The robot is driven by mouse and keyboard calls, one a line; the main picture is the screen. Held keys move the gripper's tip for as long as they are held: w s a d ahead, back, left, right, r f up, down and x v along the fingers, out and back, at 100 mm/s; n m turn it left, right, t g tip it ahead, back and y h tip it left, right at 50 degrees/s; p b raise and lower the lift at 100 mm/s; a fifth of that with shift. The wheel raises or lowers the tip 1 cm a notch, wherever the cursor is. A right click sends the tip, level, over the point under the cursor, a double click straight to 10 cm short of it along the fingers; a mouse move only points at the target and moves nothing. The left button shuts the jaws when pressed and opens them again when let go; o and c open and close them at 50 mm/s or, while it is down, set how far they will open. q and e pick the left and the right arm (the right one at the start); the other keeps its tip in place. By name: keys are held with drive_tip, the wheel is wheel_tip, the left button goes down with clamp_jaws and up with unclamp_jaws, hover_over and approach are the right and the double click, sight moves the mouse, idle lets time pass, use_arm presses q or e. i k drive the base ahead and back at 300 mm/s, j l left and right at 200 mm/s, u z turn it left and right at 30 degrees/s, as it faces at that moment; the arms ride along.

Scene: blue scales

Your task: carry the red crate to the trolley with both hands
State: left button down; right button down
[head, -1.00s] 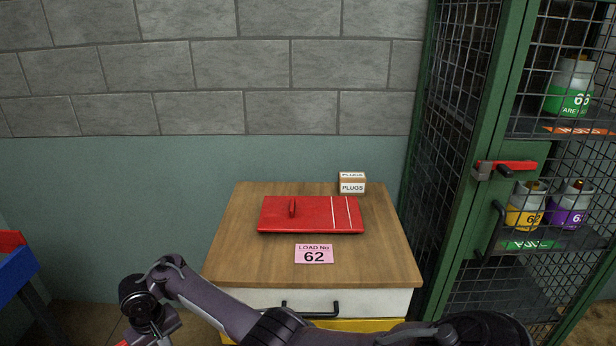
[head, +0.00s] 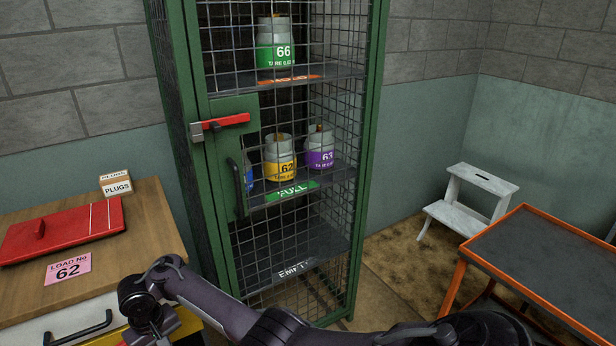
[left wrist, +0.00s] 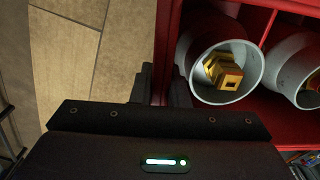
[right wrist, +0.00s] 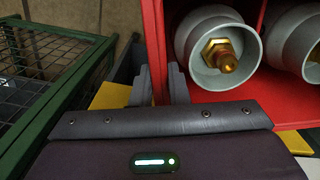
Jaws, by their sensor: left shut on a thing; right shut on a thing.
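The red crate shows only in the wrist views. In the left wrist view, my left gripper (left wrist: 160,88) is shut on the thin wall of the red crate (left wrist: 168,45). In the right wrist view, my right gripper (right wrist: 160,88) is shut on another part of the crate's wall (right wrist: 153,35). Grey cylinders with brass valves (left wrist: 222,70) sit in the crate's compartments; more show in the right wrist view (right wrist: 222,55). In the head view, what looks like the trolley (head: 535,262), with a dark top and orange frame, stands at the right. The crate and both grippers are outside the head view.
A green mesh cage (head: 200,150) with several numbered cylinders stands in the middle. A wooden-topped cabinet (head: 150,215) with a red lid (head: 65,230) and a plugs box (head: 116,184) is at left. A white step stool (head: 470,200) stands behind the trolley. Floor shows between cage and trolley.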

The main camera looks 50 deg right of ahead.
sight(588, 280)
drive_tip(key=l+z, duration=0.15)
drive_tip(key=z, duration=0.9)
